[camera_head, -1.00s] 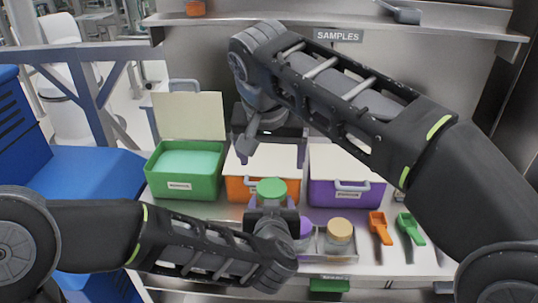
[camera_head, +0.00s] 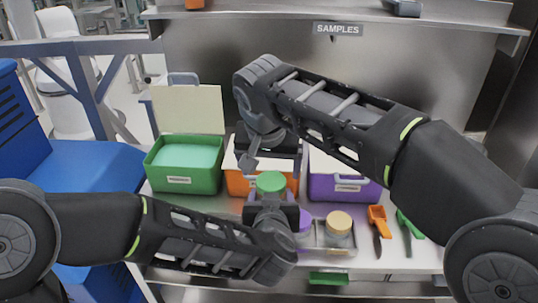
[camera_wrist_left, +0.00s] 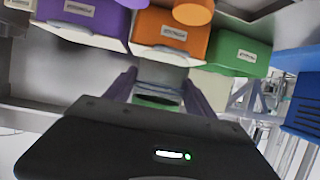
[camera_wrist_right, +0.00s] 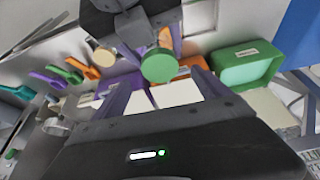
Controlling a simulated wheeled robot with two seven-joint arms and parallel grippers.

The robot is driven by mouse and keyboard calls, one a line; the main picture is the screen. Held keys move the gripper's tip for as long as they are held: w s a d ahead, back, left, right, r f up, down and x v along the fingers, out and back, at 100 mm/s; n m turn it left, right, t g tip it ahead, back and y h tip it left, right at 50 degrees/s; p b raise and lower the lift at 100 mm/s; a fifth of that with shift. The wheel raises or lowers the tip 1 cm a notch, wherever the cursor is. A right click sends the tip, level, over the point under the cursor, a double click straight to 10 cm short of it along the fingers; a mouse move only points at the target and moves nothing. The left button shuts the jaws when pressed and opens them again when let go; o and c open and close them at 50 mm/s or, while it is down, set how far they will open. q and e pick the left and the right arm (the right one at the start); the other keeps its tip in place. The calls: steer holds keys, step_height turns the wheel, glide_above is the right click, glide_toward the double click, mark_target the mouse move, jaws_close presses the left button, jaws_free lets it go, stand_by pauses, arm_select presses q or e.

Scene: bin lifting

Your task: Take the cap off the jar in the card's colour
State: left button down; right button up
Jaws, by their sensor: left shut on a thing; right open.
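A clear jar with a green cap (camera_head: 271,183) stands upright in my left gripper (camera_head: 271,205), which is shut on it above the counter. The green cap also shows in the right wrist view (camera_wrist_right: 158,65). My right gripper (camera_head: 271,165) is open and empty, pointing down just above the green cap, apart from it. A purple-capped jar (camera_head: 305,222) and a tan-capped jar (camera_head: 340,222) sit in a clear tray (camera_head: 335,250). A small green plate (camera_head: 329,278) shows at the counter's front edge; I cannot tell whether it is the card.
Behind stand an open green bin (camera_head: 185,178), an orange bin (camera_head: 238,185) and a purple bin (camera_head: 340,188). An orange scoop (camera_head: 378,220) and a green scoop (camera_head: 410,228) lie at right. A shelf labelled SAMPLES runs above. Some counter before the green bin is clear.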

mark_target(271, 180)
steer(key=x, duration=0.5)
steer(key=c, duration=1.6)
steer(key=shift+r, duration=0.2)
steer(key=shift+r, duration=0.95)
steer(key=shift+r, duration=0.15)
steer(key=shift+r, duration=1.85)
